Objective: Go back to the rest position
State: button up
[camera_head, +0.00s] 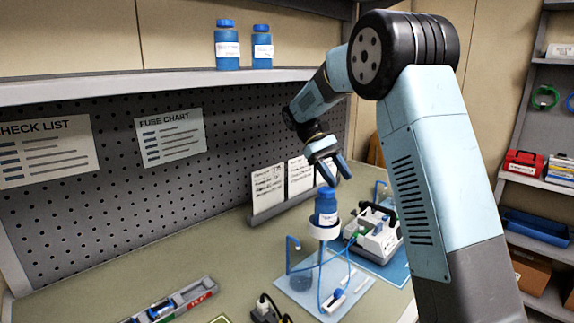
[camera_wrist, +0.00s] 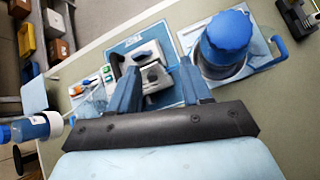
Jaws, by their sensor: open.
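My gripper (camera_head: 336,172) is open and empty, held above the workbench with its fingers pointing down. Just below it in the head view stands a blue bottle (camera_head: 325,207) with a white label, upright in a white ring holder (camera_head: 325,231). In the wrist view my gripper (camera_wrist: 160,82) shows both fingers apart with nothing between them. A blue bottle cap (camera_wrist: 226,38) lies beyond and right of the right finger, apart from it. Another blue bottle (camera_wrist: 28,128) in a white ring shows at the left edge of the wrist view.
A white and black pump unit (camera_head: 375,238) sits on a blue mat right of the ring stand. Blue tubing (camera_head: 320,275) hangs over a light mat. Two blue bottles (camera_head: 228,48) stand on the upper shelf (camera_head: 150,85). Shelving (camera_head: 545,185) is at right. The bench's left middle is clear.

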jog(key=s+d+r+m+t+y, duration=0.1)
jog(key=s+d+r+t+y, duration=0.2)
jog(key=s, duration=0.5)
jog(key=s+d+r+m+t+y, duration=0.1)
jog(key=s+d+r+m+t, duration=0.1)
jog(key=s+d+r, duration=0.45)
jog(key=s+f+m+t+y, duration=0.1)
jog(key=s+f+t, duration=0.1)
jog(key=s, duration=0.6)
jog(key=s+f+m+t+y, duration=0.1)
jog(key=s+f+m+t, duration=0.1)
jog(key=s+t, duration=0.3)
jog(key=s+f, duration=0.1)
jog(key=s, duration=0.2)
jog(key=shift+s+d, duration=0.2)
jog(key=shift+s, duration=0.2)
jog(key=shift+c, duration=0.3)
